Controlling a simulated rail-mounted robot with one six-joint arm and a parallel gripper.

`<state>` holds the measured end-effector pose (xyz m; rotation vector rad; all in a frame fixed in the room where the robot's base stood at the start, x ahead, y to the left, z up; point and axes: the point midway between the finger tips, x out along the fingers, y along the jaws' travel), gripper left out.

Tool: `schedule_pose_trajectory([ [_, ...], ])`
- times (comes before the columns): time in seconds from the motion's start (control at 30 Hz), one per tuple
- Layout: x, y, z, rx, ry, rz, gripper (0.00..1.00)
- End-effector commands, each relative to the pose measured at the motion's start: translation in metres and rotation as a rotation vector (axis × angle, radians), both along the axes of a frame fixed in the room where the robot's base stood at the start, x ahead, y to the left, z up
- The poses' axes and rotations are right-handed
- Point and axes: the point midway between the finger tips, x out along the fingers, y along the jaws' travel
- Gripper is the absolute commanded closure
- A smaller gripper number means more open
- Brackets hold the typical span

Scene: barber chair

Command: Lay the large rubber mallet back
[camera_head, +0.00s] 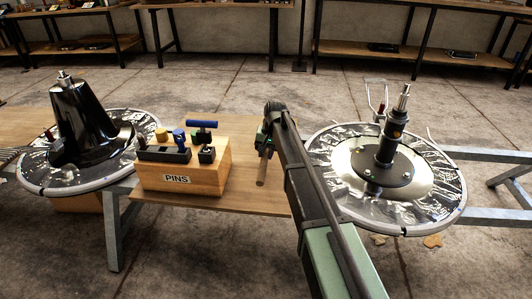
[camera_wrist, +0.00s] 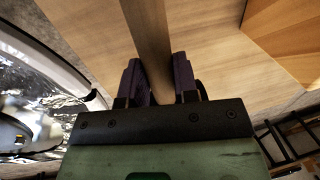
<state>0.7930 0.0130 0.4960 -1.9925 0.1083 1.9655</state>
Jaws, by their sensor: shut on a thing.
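My gripper (camera_head: 266,140) hangs above the wooden table top, between the PINS block and the right-hand round base. It is shut on a wooden handle, the part of the large rubber mallet (camera_head: 262,172) that shows below the fingers in the head view. In the wrist view the mallet's handle (camera_wrist: 148,35) runs up between the two dark fingers of my gripper (camera_wrist: 158,75). The mallet's head cannot be made out in either view. Whether the handle touches the table top (camera_head: 235,188) is unclear.
The PINS block (camera_head: 205,180) with several tools stands left of my gripper. A round chair base with an upright post (camera_head: 390,140) is on the right. Another base with a black cone (camera_head: 85,120) is on the left. Bare wood lies around the handle.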

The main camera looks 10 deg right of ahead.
Motion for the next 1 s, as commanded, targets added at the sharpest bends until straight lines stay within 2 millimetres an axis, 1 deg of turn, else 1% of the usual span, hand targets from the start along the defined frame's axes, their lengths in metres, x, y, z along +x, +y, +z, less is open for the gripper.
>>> schedule_pose_trajectory([
  [0.03, 0.000, 0.000, -0.014, 0.000, 0.000, 0.000, 1.00],
  [0.33, 0.000, 0.000, -0.049, 0.000, 0.000, 0.000, 1.00],
  [0.5, 0.000, 0.000, -0.057, 0.000, 0.000, 0.000, 1.00],
  [0.77, 0.000, 0.000, -0.056, 0.000, 0.000, 0.000, 1.00],
  [0.8, 0.000, 0.000, -0.056, 0.000, 0.000, 0.000, 0.67],
  [0.97, 0.000, 0.000, -0.056, 0.000, 0.000, 0.000, 0.43],
  [1.0, 0.000, 0.000, -0.056, 0.000, 0.000, 0.000, 0.42],
])
